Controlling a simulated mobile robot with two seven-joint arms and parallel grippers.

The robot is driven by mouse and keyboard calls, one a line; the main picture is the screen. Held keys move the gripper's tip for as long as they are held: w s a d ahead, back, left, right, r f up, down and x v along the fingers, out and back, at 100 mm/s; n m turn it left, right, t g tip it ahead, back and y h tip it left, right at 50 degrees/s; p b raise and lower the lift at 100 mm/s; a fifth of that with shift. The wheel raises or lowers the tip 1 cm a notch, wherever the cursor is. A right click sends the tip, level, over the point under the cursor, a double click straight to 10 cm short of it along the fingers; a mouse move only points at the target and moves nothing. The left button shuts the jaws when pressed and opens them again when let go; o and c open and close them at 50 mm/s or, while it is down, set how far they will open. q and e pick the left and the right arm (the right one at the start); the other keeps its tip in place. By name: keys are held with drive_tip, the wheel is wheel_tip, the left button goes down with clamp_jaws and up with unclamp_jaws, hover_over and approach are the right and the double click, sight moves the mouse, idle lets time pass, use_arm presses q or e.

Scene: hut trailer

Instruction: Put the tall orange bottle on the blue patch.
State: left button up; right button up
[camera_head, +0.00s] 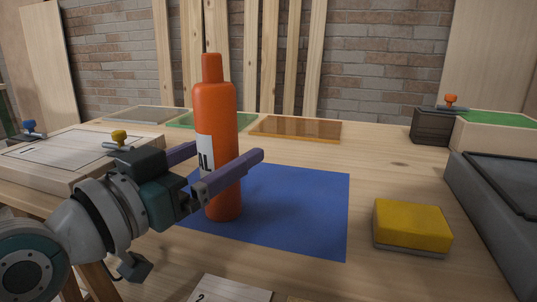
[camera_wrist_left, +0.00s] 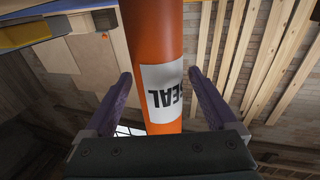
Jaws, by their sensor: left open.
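The tall orange bottle (camera_head: 222,120) stands upright on the left part of the blue patch (camera_head: 300,205), with a white label on its side. My left gripper (camera_head: 226,157) comes in from the left, its two purple fingers open on either side of the bottle. The wrist view shows the bottle (camera_wrist_left: 152,35) and its "SEAL" label between the spread fingers of my left gripper (camera_wrist_left: 160,85), with gaps at both sides. The bottle's base appears to rest on the patch. My right gripper is not in view.
A yellow sponge-like block (camera_head: 412,224) lies right of the patch. A grey tray (camera_head: 500,205) stands at the right edge. Wooden boxes with knobs (camera_head: 75,150) are at the left. Flat coloured panels (camera_head: 295,128) lie behind. A numbered card (camera_head: 230,289) is in front.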

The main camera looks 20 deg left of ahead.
use_arm(q)
drive_tip(key=p+v, duration=0.2)
drive_tip(key=v, duration=1)
drive_tip(key=s+d+f+g+y, duration=0.2)
drive_tip(key=s+d+f+g, duration=0.3)
drive_tip(key=f+g, duration=0.35)
drive_tip(key=s+a+f+n+g+y, duration=0.1)
drive_tip(key=s+a+f+g+y, duration=0.2)
drive_tip(key=s, duration=0.6)
drive_tip(key=shift+s+a+n+g+y, duration=0.3)
drive_tip(key=shift+s+g+y, duration=0.1)
drive_tip(key=shift+g, duration=0.75)
